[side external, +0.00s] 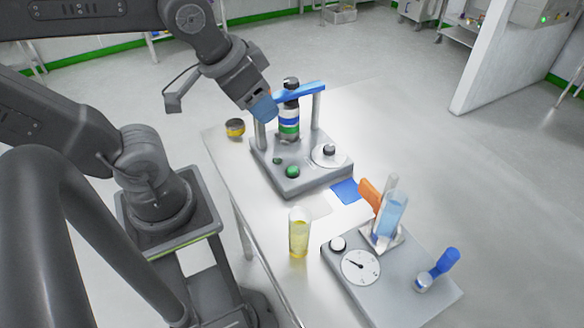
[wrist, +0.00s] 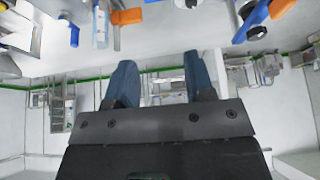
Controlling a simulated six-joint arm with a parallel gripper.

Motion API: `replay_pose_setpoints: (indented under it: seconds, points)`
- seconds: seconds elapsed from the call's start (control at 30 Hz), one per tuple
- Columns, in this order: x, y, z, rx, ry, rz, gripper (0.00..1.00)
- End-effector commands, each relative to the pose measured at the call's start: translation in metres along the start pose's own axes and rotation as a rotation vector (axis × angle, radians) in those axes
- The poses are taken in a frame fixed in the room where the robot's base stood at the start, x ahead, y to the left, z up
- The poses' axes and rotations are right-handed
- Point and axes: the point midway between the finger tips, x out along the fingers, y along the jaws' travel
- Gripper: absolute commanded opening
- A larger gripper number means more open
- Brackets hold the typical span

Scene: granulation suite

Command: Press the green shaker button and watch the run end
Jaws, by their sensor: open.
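The shaker (side external: 315,180) is a grey box on the table with a stack of jar-like sections (side external: 289,125) standing on it under a blue crossbar (side external: 300,91) on posts. The round green button (side external: 292,171) is on its top near the front edge, uncovered. My gripper (side external: 263,108) is above the shaker's left rear, close to the crossbar's left end and apart from the button. In the wrist view my gripper (wrist: 160,78) has two blue fingers spread with nothing between them.
A yellow-banded dark container (side external: 235,128) stands at the table's rear left. A yellow-liquid cylinder (side external: 299,235) stands in front of the shaker. A second grey device (side external: 390,280) with a gauge, a blue-liquid cylinder (side external: 391,213) and a blue-handled part (side external: 446,262) is at front right.

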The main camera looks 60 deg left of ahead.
Motion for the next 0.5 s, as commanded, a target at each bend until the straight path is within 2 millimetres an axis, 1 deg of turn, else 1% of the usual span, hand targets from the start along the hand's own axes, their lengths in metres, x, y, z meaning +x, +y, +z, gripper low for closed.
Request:
replay_pose_setpoints:
  seconds: [0.03, 0.07, 0.5]
  points:
    - [0.0000, 0.0000, 0.0000, 0.000, 0.000, 0.000, 0.44]
    - [0.0000, 0.0000, 0.0000, 0.000, 0.000, 0.000, 0.41]
    - [0.0000, 0.0000, 0.0000, 0.000, 0.000, 0.000, 0.00]
